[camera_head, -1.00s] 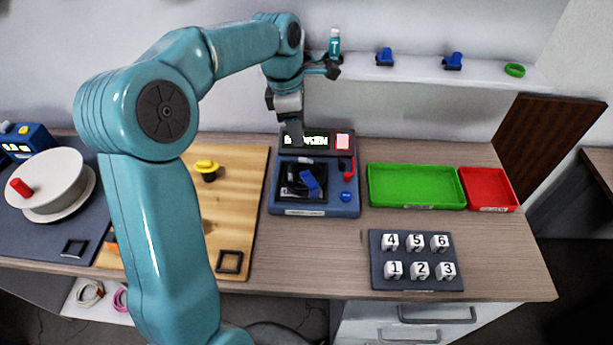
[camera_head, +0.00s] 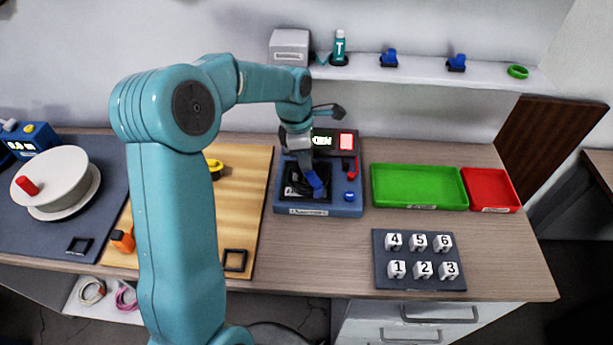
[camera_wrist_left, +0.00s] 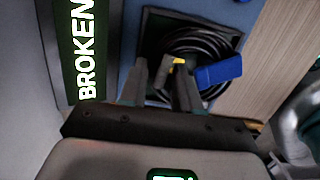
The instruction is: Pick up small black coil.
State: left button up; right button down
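The small black coil (camera_wrist_left: 197,45) lies in the dark square recess of a blue tester box (camera_head: 320,209). In the head view it shows as a dark shape (camera_head: 294,188), partly covered by my left arm. A blue connector (camera_wrist_left: 219,71) with a yellow part beside it lies over the coil. My left gripper (camera_wrist_left: 162,80) points down over the recess with its two fingers apart. The fingertips overlap the near side of the coil in the left wrist view; I cannot tell whether they touch it. My right gripper is not in view.
A screen reading BROKEN (camera_wrist_left: 85,50) stands behind the recess. A red switch (camera_head: 348,170) and blue button (camera_head: 349,196) are at the tester's right. Green (camera_head: 418,207) and red (camera_head: 492,209) trays and a numbered block panel (camera_head: 420,284) lie further right. A shelf (camera_head: 430,78) runs behind.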

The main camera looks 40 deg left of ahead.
pick_arm(q)
jog(key=shift+w, duration=0.15)
grip_shut()
notch_tip(320, 180, up, 20)
jog(key=p, duration=0.1)
jog(key=shift+p, duration=0.4)
